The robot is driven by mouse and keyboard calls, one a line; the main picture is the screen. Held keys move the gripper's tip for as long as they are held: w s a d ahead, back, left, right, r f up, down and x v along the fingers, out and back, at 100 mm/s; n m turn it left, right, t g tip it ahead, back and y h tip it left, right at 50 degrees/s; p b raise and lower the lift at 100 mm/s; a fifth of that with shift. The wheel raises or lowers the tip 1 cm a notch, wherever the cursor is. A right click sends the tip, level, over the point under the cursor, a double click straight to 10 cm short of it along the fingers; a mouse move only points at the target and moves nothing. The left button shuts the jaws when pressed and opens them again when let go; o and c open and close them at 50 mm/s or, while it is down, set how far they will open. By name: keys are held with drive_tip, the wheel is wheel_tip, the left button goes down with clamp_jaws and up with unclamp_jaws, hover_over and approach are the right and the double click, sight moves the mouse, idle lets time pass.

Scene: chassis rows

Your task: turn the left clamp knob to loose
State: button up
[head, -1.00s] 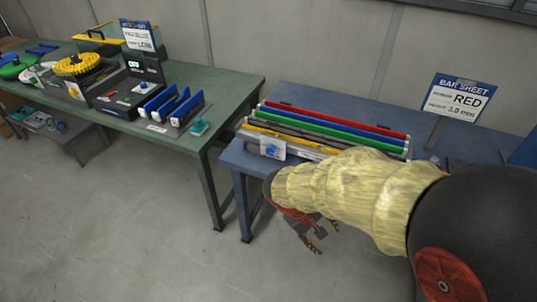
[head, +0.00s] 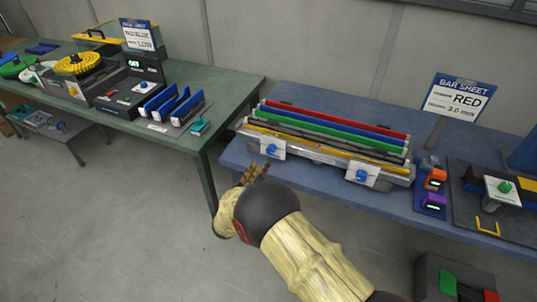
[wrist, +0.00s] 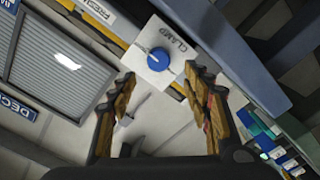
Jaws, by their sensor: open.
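The left clamp knob (head: 271,149) is blue, on a white plate at the left front of the bar rack (head: 330,160) on the blue table. In the wrist view the same blue knob (wrist: 157,59) has a white pointer line and sits on a plate marked CLAMP. A second blue clamp knob (head: 361,176) is on the right plate of the rack. My gripper (head: 256,172) is just in front of and below the left plate. In the wrist view my gripper (wrist: 158,82) is open and empty, its fingers either side of the knob and apart from it.
The rack holds red, green, dark and yellow bars. A bar sheet sign (head: 459,97) reads RED. Small orange and purple devices (head: 434,190) stand right of the rack. A green table (head: 225,85) with blue racks is at left. The floor between is clear.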

sight(270, 152)
drive_tip(key=shift+m, duration=0.4)
drive_tip(key=b+x, duration=0.1)
drive_tip(key=x, duration=0.5)
drive_tip(key=shift+w+d+b, duration=0.15)
drive_tip(key=shift+w+b, duration=0.05)
drive_tip(key=shift+b, duration=0.1)
drive_tip(key=shift+w+d, duration=0.2)
drive_tip(key=shift+w, duration=0.5)
drive_tip(key=shift+c, duration=0.8)
drive_tip(key=c, duration=1)
